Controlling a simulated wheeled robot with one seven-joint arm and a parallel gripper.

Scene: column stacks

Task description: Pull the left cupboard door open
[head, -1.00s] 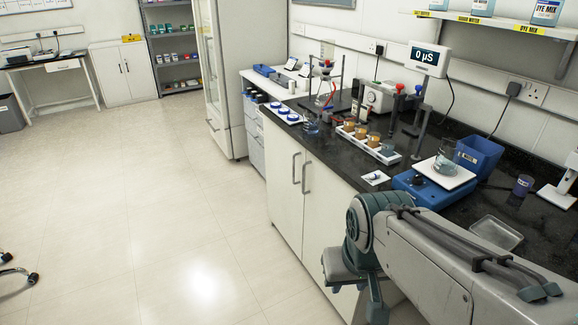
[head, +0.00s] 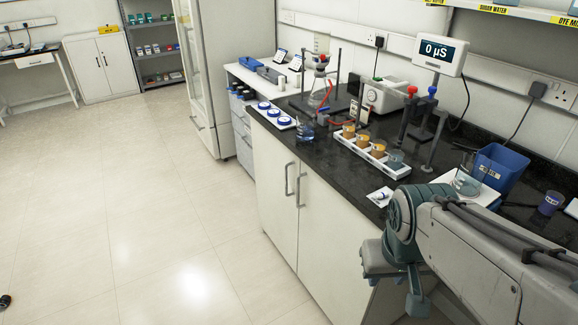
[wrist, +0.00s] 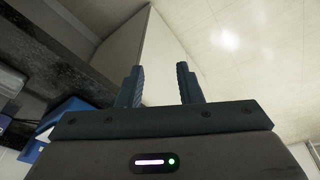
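The white cupboard under the black bench has two doors. Its left door (head: 268,190) is shut, with an upright grey bar handle (head: 289,178) near its right edge. The right door (head: 328,225) is also shut, with its own handle (head: 299,186) close beside the first. My gripper (wrist: 160,86) is open in the wrist view, with nothing between its fingers. A pale cupboard face (wrist: 124,48) shows beyond the fingers, apart from them; no handle is seen there. In the head view my arm is at the lower right, and I cannot make out the fingertips.
The black worktop (head: 345,170) above the doors carries a white tray of beakers (head: 366,151), clamp stands and a blue bin (head: 500,165). A tall fridge (head: 222,80) stands beyond. The pale floor (head: 170,220) before the doors is clear. Another white cupboard (head: 98,67) stands far left.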

